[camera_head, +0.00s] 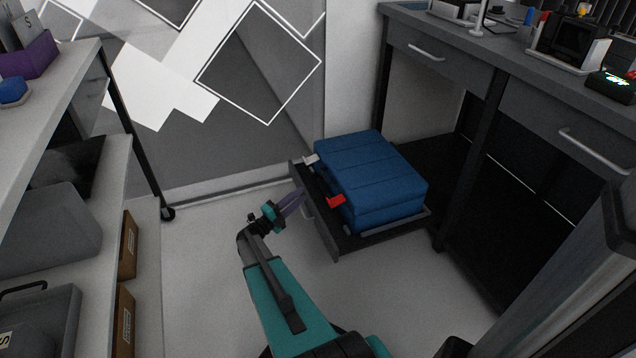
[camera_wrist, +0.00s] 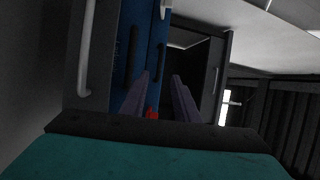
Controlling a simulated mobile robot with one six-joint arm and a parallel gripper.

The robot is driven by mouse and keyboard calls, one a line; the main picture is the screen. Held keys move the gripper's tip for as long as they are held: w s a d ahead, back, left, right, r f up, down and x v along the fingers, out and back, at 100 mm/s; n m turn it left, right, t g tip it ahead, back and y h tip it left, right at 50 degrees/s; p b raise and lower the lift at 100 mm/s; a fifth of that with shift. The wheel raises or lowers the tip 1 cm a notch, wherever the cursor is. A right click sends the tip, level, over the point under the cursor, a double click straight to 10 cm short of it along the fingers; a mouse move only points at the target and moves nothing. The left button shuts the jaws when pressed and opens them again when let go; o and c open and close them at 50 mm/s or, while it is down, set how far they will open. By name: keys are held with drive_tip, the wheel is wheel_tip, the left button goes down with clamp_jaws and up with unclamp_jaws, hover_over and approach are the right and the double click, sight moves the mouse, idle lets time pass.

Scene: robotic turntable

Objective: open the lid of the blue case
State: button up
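The blue case (camera_head: 370,180) lies closed on a pulled-out dark drawer (camera_head: 333,243) low under the desk. A red latch (camera_head: 336,201) and a pale latch (camera_head: 311,159) are on its side toward my gripper. My gripper (camera_head: 299,197) is just left of the drawer front, close to the red latch. In the wrist view, its purple fingers (camera_wrist: 160,75) are apart with nothing clearly held between them. The case's blue side (camera_wrist: 140,40) lies beyond them, with the red latch (camera_wrist: 152,113) partly hidden by the fingers and the pale latch (camera_wrist: 165,10) at the top.
The drawer's front panel with its pale handle (camera_wrist: 85,50) stands between my arm and the case. A grey desk (camera_head: 480,65) with drawers overhangs behind and right. A shelf (camera_head: 85,80) with boxes stands at left. The floor (camera_head: 200,270) between is clear.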

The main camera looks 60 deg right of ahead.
drive_tip(key=b+x, duration=0.3)
drive_tip(key=x, duration=0.9)
